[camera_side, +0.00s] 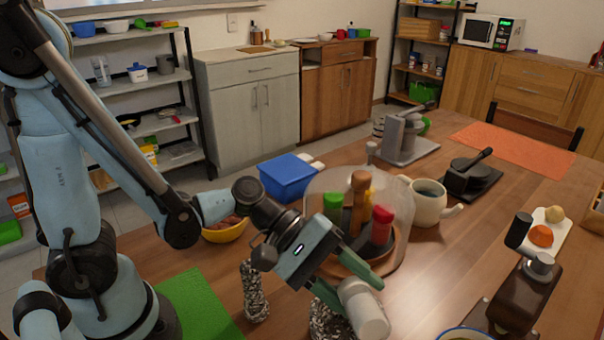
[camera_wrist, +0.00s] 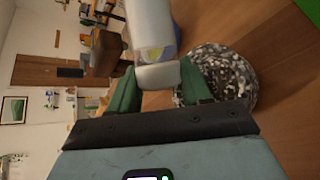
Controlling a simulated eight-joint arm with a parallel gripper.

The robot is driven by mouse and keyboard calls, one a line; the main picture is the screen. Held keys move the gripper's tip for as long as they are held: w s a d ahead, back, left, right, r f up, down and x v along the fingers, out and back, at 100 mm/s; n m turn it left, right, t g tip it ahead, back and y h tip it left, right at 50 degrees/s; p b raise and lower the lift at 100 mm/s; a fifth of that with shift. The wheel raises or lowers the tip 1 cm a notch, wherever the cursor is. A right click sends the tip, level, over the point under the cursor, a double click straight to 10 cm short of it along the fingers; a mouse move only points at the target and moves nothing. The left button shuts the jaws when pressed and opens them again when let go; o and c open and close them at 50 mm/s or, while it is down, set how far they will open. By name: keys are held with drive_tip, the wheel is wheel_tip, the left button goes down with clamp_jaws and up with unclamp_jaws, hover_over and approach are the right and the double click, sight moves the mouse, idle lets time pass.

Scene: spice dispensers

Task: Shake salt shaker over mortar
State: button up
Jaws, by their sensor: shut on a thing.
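The salt shaker (camera_side: 366,312) is a pale cylinder with a white end, held tilted between the green fingers of my gripper (camera_side: 352,287). In the wrist view the shaker (camera_wrist: 150,30) is partly clear, with its white end (camera_wrist: 158,76) between the fingers of my gripper (camera_wrist: 160,84). The mortar (camera_side: 324,322) is black-and-white speckled stone, largely hidden behind the gripper and shaker in the side view. In the wrist view the mortar (camera_wrist: 236,72) lies just right of the shaker. The shaker appears above or beside the mortar; the exact gap is unclear.
A tall speckled piece (camera_side: 255,292) stands left of the mortar. Behind the gripper is a clear-covered spice carousel (camera_side: 318,190) with coloured dispensers. A white mug (camera_side: 428,210), a blue box (camera_side: 287,182) and a yellow bowl (camera_side: 226,234) are nearby. A dark grinder (camera_side: 520,292) stands at right.

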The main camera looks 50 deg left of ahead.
drive_tip(key=shift+r, duration=0.15)
drive_tip(key=shift+r, duration=0.95)
drive_tip(key=shift+f, duration=0.1)
drive_tip(key=shift+f, duration=1.2)
drive_tip(key=shift+r, duration=1.3)
drive_tip(key=shift+r, duration=0.1)
